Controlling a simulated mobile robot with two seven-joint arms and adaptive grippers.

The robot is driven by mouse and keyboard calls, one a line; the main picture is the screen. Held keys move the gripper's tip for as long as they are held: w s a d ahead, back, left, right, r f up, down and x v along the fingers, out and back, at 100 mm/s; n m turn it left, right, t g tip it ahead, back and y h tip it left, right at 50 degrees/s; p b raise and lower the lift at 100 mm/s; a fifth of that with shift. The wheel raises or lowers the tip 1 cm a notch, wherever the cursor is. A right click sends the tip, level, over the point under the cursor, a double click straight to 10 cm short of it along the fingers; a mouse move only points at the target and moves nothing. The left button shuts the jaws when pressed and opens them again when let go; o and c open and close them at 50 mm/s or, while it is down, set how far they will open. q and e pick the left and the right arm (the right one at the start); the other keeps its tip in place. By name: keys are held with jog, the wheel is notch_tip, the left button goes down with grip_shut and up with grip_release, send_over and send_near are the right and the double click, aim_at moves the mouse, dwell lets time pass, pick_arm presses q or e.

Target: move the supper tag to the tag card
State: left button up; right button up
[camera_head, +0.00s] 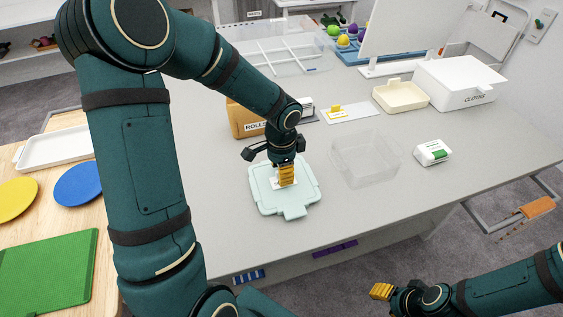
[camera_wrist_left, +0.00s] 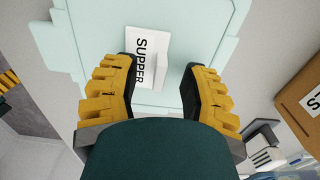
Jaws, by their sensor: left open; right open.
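The white supper tag (camera_wrist_left: 148,50), with SUPPER in black letters, is on a pale mint lid-like panel (camera_head: 299,202) on the grey table. In the left wrist view the panel (camera_wrist_left: 95,40) fills the space behind the tag. My left gripper (camera_head: 286,173) is above the panel. Its open yellow fingers (camera_wrist_left: 160,66) stand on either side of the tag's lower part; I cannot tell whether they touch it. My right gripper (camera_head: 381,291) is open and empty, low at the right, off the table. A white card with a yellow piece (camera_head: 350,113) lies farther back; I cannot read it as the tag card.
A brown ROLLS box (camera_head: 242,120) stands behind my left gripper. A clear tray (camera_head: 366,160) and a small white-green box (camera_head: 432,152) are to the right. A cream bin (camera_head: 401,97) and a white CLOTHS box (camera_head: 459,83) stand behind. The front right of the table is clear.

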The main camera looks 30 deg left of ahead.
pick_arm(q)
jog(key=shift+f, duration=0.35)
grip_shut()
dwell(0.3)
